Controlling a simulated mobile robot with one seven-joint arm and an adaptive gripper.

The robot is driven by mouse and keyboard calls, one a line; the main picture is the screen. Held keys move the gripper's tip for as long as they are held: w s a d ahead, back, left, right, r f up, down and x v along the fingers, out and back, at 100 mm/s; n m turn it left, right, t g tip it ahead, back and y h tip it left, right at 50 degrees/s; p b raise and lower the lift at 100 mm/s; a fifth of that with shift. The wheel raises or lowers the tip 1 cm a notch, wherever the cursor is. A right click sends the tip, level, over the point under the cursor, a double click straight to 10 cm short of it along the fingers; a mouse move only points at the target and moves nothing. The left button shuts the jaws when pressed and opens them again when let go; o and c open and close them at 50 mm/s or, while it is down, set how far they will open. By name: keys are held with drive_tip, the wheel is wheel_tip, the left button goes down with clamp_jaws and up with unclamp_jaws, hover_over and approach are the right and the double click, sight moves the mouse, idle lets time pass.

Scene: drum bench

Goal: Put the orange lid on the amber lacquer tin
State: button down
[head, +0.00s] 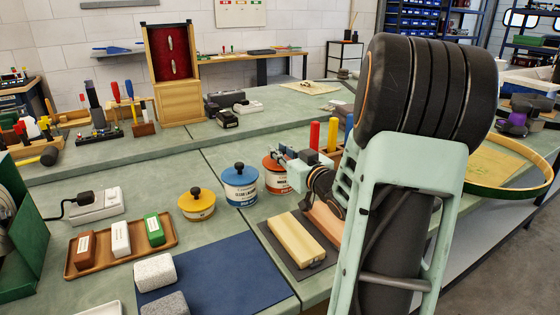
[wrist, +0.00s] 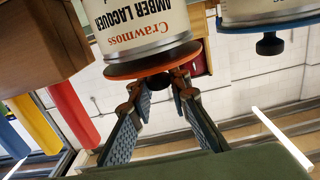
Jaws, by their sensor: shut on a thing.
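The amber lacquer tin (wrist: 140,22) is cream with a "Crawmoss Amber Lacquer" label and appears upside down in the wrist view. In the head view the tin (head: 277,184) stands right of the blue-lidded tin, partly hidden by my arm. The orange lid (wrist: 125,70) lies across the tin's mouth, about in line with its rim. I cannot tell whether it is fully seated. My gripper (wrist: 160,84) is shut on the lid's dark knob, with a finger on either side. In the head view my gripper (head: 284,158) reaches the lid from the right.
The blue-lidded tin (head: 240,190) stands close on the left, and a yellow tin (head: 197,207) beyond it. A wooden block (head: 296,238) lies on a dark mat in front. A wooden holder with red and yellow sticks (head: 315,135) stands close behind. The blue mat (head: 225,270) has free room.

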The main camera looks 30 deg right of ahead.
drive_tip(key=shift+f, duration=0.3)
drive_tip(key=shift+f, duration=0.15)
drive_tip(key=c, duration=1.8)
unclamp_jaws()
drive_tip(key=shift+s+r, duration=0.2)
drive_tip(key=shift+r, duration=0.05)
drive_tip(key=s, duration=0.4)
drive_tip(key=s+p, duration=0.1)
drive_tip(key=s, duration=0.6)
drive_tip(key=shift+s+a+r+p, duration=0.25)
drive_tip(key=shift+s+a+p, duration=0.1)
drive_tip(key=shift+p, duration=0.05)
